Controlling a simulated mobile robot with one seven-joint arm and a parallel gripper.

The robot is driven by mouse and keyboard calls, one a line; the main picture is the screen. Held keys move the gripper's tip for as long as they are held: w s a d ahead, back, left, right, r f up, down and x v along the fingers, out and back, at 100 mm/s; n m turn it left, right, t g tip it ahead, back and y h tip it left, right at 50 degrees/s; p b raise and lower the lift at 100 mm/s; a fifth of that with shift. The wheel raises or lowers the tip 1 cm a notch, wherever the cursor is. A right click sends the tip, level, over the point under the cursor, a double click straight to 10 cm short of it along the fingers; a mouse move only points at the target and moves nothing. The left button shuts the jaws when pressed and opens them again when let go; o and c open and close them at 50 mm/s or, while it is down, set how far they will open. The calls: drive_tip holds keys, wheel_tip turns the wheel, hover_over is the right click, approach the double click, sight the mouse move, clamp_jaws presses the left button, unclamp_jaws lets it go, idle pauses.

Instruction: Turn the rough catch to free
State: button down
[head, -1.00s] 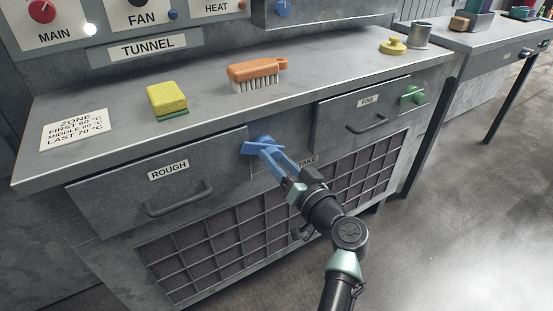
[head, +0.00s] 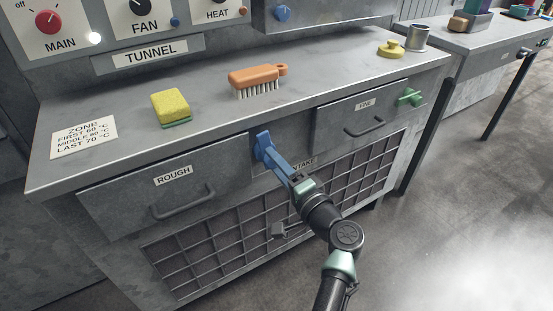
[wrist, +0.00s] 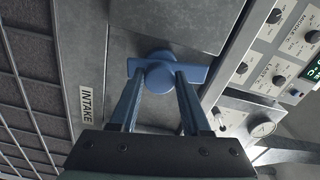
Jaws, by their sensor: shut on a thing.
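The rough catch (head: 262,141) is a blue knob with a flat cross bar, at the right end of the ROUGH drawer (head: 130,201) in the head view. Its bar stands close to upright there. In the wrist view the catch (wrist: 160,72) shows a round hub with the bar lying across the picture. My gripper (head: 274,160) is shut on the catch, with one blue finger on each side of the hub in the wrist view (wrist: 158,88). The exact finger contact is partly hidden. The ROUGH drawer looks closed.
A FINE drawer (head: 335,125) with a green catch (head: 409,97) is to the right. A grille lies below the drawers. On the bench top are a yellow sponge (head: 171,107), an orange brush (head: 256,77), a yellow knob-like piece (head: 390,49) and a metal cup (head: 417,38).

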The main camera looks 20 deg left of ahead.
drive_tip(key=shift+m+p, duration=0.4)
drive_tip(key=shift+m, duration=0.6)
drive_tip(key=shift+f, duration=0.1)
drive_tip(key=shift+c, duration=1.9)
unclamp_jaws()
drive_tip(key=shift+d, duration=0.1)
drive_tip(key=p+v, duration=0.3)
drive_tip(key=v, duration=1)
